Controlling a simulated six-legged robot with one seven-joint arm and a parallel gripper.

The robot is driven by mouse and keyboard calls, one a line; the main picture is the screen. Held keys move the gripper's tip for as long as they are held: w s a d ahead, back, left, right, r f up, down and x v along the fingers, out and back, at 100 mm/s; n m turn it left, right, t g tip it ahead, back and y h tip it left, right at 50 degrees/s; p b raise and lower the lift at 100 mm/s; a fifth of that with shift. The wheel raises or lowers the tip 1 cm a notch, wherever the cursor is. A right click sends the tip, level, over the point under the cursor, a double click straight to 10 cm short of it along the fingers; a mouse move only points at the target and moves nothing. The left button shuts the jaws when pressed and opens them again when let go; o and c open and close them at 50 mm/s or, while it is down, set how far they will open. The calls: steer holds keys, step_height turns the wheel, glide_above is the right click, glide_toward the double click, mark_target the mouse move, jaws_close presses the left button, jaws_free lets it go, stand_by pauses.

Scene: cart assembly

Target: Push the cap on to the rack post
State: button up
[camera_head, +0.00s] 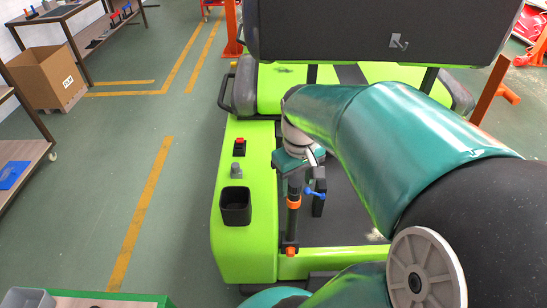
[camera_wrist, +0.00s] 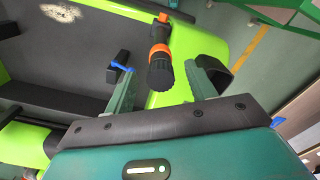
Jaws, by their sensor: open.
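The rack post (camera_head: 292,225) is a dark upright post with orange collars at the front of the green cart, and it also shows in the wrist view (camera_wrist: 158,33). In the wrist view a black ribbed cap (camera_wrist: 160,75) is at the near end of the post, beside an orange collar. Whether it is fully seated cannot be told. My gripper (camera_wrist: 165,75) is open, with one finger on each side of the cap and visible gaps between. In the head view my gripper (camera_head: 303,185) is at the post's top and hides the cap.
The green cart (camera_head: 248,258) has a black cup (camera_head: 235,206), a grey knob (camera_head: 237,170) and a red button (camera_head: 240,145) left of the post. The seat back (camera_head: 380,30) rises behind. A cardboard box (camera_head: 48,78) and benches stand far left. The floor between is clear.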

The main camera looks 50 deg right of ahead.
step_height(320, 180, up, 14)
stand_by(0.5)
steer(key=shift+f, duration=0.15)
steer(key=w+a+f+n+t, duration=0.2)
steer(key=w+a, duration=0.1)
steer(key=a, duration=0.9)
steer(key=w+a+f+n+t, duration=0.1)
steer(key=w+a+f+t, duration=0.2)
steer(key=a, duration=0.9)
steer(key=shift+w+a+f+n+t, duration=0.2)
steer(key=shift+w+a+n+t, duration=0.15)
steer(key=shift+w, duration=0.3)
steer(key=c, duration=0.4)
steer(key=shift+s, duration=0.15)
steer(key=shift+c, duration=0.2)
